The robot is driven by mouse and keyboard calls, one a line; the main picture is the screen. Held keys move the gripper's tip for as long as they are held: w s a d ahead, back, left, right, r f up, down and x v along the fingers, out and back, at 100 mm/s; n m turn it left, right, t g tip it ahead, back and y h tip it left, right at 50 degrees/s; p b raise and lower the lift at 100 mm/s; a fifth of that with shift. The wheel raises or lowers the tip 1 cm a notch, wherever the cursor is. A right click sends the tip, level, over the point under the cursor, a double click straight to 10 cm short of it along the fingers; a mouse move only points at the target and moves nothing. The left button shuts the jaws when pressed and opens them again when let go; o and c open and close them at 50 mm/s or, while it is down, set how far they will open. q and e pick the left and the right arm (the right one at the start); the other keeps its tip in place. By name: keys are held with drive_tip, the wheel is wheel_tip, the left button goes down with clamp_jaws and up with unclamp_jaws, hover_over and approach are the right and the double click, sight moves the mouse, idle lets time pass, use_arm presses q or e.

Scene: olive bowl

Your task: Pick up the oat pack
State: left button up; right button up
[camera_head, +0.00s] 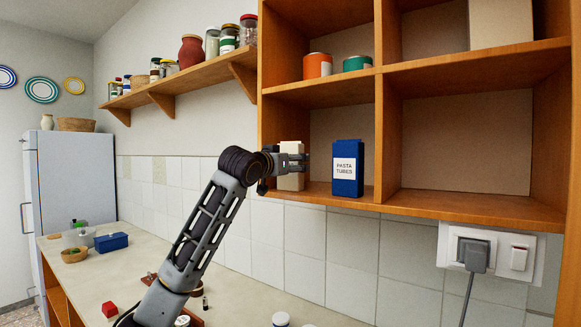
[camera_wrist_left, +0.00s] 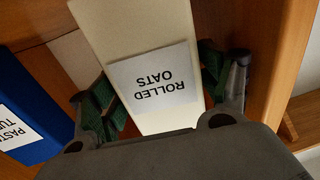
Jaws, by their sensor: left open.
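The oat pack (camera_head: 290,182) is a cream box standing upright in the lower left compartment of the wooden shelf. In the left wrist view it (camera_wrist_left: 150,35) fills the middle and carries a white label reading ROLLED OATS, upside down there. My left gripper (camera_head: 299,160) is at the pack's mid height and hides part of it in the head view. In the left wrist view the green-padded fingers (camera_wrist_left: 155,85) are open, one on each side of the pack. I cannot tell whether either pad touches it. My right gripper is not in view.
A blue pasta tubes pack (camera_head: 347,183) stands just right of the oat pack, close to one finger. The shelf's wooden side wall (camera_wrist_left: 276,75) is close to the other finger. Orange and green tins (camera_head: 318,66) stand above. The lower right compartment is empty.

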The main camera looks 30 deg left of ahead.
use_arm(q)
drive_tip(key=shift+w, duration=0.1)
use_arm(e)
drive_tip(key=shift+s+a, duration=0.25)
use_arm(q)
drive_tip(key=c, duration=0.9)
drive_tip(key=shift+c, duration=0.5)
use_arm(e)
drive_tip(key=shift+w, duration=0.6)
use_arm(q)
drive_tip(key=shift+r, duration=0.3)
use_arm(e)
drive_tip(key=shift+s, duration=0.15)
